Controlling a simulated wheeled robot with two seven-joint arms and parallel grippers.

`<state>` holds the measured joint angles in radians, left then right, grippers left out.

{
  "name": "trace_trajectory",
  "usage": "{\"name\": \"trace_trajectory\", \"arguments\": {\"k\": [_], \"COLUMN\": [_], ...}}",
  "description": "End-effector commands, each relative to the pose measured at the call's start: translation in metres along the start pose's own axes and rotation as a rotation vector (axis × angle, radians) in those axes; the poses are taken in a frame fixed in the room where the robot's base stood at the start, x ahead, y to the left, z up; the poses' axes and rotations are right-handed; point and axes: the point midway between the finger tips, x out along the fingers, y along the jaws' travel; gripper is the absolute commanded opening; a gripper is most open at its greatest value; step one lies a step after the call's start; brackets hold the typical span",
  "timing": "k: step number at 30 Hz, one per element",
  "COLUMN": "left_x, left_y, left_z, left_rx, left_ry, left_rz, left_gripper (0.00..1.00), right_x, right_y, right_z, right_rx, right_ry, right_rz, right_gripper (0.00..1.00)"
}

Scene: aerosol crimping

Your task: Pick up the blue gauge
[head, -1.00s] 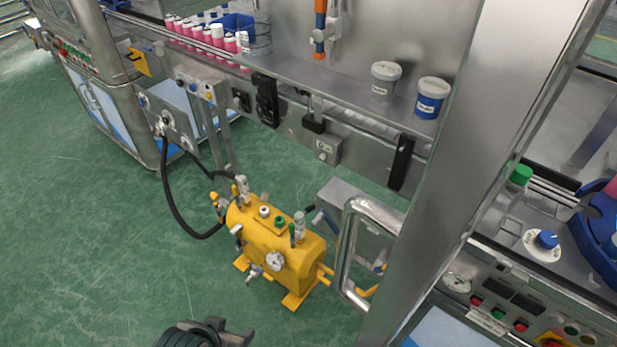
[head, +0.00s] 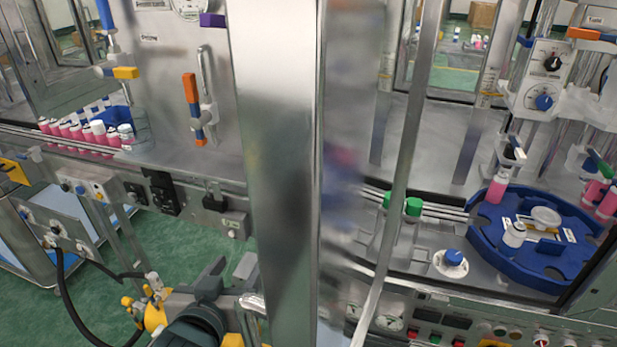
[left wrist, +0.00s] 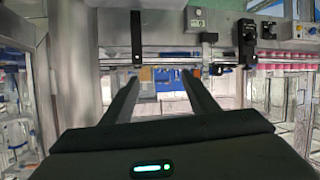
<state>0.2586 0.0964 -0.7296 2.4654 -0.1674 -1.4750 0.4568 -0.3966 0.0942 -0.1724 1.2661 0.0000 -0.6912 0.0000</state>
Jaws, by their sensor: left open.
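A round white dial-like piece with a blue knob (head: 453,260) sits on the steel deck right of the thick post in the head view. It is the piece that best fits the blue gauge, but I cannot read its face. My left gripper (head: 212,285) is low in the head view, left of the post and well away from that piece. In the left wrist view, its two dark fingers (left wrist: 162,78) are apart with nothing between them. I cannot make out the gauge in the left wrist view. My right gripper is not in view.
A thick steel post (head: 276,170) stands between my left gripper and the right deck. A blue turntable (head: 485,235) holds a pink bottle (head: 497,186). Green caps (head: 413,207) stand near the rails. A yellow tank (head: 155,315) is partly hidden low left.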

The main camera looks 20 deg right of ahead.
Motion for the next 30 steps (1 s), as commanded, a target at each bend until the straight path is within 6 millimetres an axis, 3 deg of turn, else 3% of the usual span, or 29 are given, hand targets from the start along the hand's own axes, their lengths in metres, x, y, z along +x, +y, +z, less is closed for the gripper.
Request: {"name": "trace_trajectory", "arguments": {"k": [1,6,12,18,30], "left_x": [0.0,-0.009,-0.025,-0.033,-0.034], "left_y": [0.013,0.057,0.097,0.114,0.116], "left_z": [-0.025,-0.086,-0.132,-0.147,-0.149], "left_rx": [0.018,0.064,0.114,0.136,0.138], "left_ry": [0.054,0.199,0.32,0.367,0.372], "left_rz": [0.023,0.095,0.165,0.195,0.199], "left_gripper": [0.54,0.54,0.54,0.54,0.54], "right_x": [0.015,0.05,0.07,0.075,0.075], "right_y": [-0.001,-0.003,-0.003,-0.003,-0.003], "right_z": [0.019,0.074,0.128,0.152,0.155], "right_rx": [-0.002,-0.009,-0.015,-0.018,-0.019], "right_ry": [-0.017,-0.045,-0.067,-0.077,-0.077], "right_rz": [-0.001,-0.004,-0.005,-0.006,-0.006], "right_gripper": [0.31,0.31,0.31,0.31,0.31]}}
